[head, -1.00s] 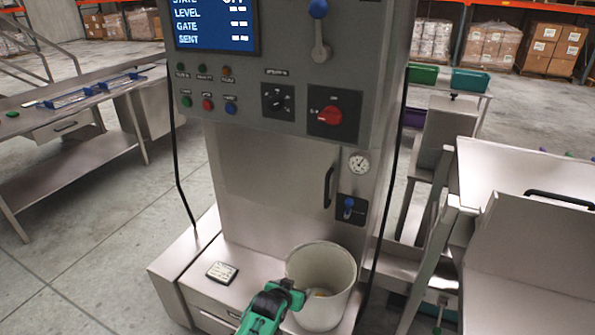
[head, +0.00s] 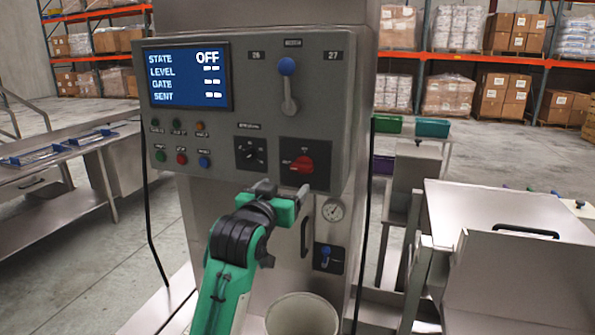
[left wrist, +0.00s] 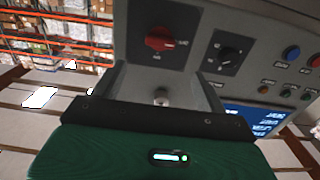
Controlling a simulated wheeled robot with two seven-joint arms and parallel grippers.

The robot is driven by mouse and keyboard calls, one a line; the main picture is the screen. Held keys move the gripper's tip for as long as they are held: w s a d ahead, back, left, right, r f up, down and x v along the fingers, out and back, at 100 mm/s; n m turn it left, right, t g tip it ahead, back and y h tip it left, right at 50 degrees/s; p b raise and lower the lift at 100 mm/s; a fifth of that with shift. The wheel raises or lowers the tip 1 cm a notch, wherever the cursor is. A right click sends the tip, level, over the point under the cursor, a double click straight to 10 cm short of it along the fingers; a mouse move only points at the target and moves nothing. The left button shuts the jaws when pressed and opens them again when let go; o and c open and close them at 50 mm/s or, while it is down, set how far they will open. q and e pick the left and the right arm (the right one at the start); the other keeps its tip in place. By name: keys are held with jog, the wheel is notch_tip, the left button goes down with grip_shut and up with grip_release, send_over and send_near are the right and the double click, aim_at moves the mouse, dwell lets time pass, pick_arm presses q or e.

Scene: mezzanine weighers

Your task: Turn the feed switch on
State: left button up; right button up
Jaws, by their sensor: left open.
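The feed switch looks to be the red rotary knob (head: 302,164) on a black plate at the lower right of the grey control panel (head: 350,90). Its small lettering is too blurred to read. The screen (head: 186,75) reads STATE OFF. My left gripper (head: 283,188) is open and empty, just below and left of the red knob, apart from it. In the left wrist view the red knob (left wrist: 160,39) shows beyond the open fingers (left wrist: 163,80), with a black selector (left wrist: 229,54) to its right. My right gripper is not in view.
A lever with a blue ball (head: 287,68) stands above the red knob. Small coloured buttons (head: 181,158) and a black selector (head: 249,152) sit to its left. A pale bucket (head: 302,312) stands below. A metal hopper (head: 520,225) is at the right.

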aim_at(300, 169)
pick_arm(q)
jog(key=p+x, duration=0.2)
jog(key=x, duration=0.7)
jog(key=shift+w+d, duration=0.1)
jog(key=shift+w, duration=0.2)
jog(key=shift+x, duration=0.8)
jog(key=shift+f, duration=0.1)
jog(key=c, duration=1)
jog(key=shift+p, duration=0.3)
